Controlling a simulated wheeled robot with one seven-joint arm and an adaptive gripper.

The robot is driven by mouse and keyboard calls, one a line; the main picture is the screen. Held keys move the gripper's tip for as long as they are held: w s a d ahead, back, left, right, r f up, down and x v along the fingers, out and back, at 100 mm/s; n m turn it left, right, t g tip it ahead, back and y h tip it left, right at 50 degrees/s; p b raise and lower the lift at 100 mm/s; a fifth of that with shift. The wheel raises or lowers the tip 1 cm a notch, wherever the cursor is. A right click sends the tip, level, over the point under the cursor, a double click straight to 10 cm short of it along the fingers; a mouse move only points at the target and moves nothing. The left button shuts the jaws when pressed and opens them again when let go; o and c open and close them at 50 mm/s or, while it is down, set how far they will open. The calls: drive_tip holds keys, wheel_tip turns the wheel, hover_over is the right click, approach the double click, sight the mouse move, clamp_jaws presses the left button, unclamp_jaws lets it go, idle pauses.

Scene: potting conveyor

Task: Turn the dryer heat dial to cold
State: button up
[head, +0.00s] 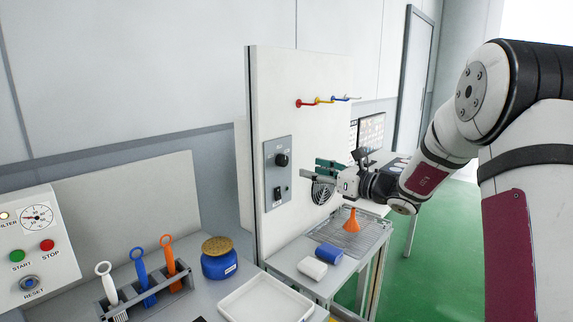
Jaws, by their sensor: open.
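The heat dial (282,160) is a round black knob in the upper half of a grey control plate (270,151). The plate is mounted on a white upright panel (312,75). The dial's pointer and markings are too small to read. A small black switch (277,193) sits below the dial. My gripper (310,168) reaches in from the right with its fingers pointing left towards the plate. It is open and empty, just right of the dial and slightly lower in the picture. It appears apart from the dial.
A round fan grille (322,191) is behind my gripper. Coloured hooks (318,101) stick out above. A blue jar (219,264) and white tray (265,304) stand nearer.

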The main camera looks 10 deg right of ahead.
sight(285, 162)
drive_tip(key=x, duration=0.9)
drive_tip(key=shift+w+a, duration=0.15)
drive_tip(key=shift+w, duration=0.1)
drive_tip(key=c, duration=1.2)
